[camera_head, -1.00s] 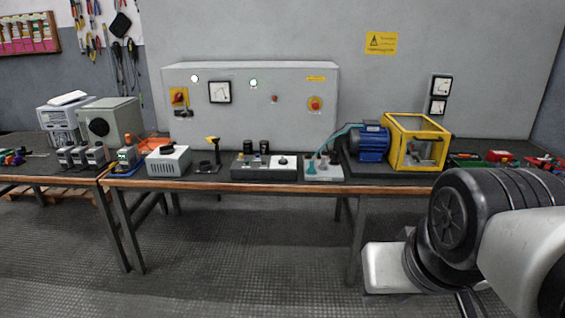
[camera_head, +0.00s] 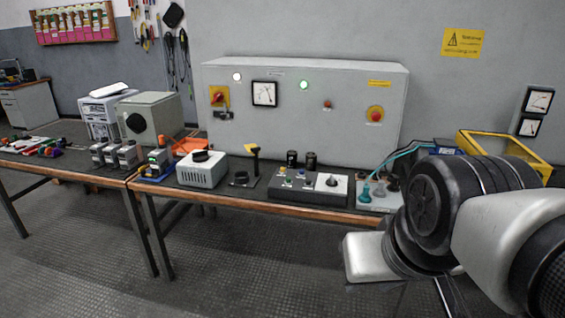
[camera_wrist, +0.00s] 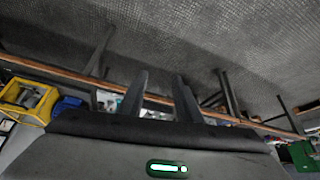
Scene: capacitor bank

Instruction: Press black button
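A grey cabinet (camera_head: 230,145) stands against the wall at the back of the table. A dark control box (camera_head: 310,197) with small buttons and a white dial plate lies on the table in front. I cannot make out which control is the black button. My gripper (camera_wrist: 161,100) shows two fingers apart with nothing between them in the wrist view. It is away from the cabinet and the control box.
The wooden table edge (camera_head: 260,206) runs across the front. A grey vented box (camera_head: 202,172), two black cylinders (camera_head: 311,160) and a teal-plugged box (camera_head: 372,196) crowd the tabletop. A yellow frame (camera_head: 545,168) is behind my arm at right. The floor in front is clear.

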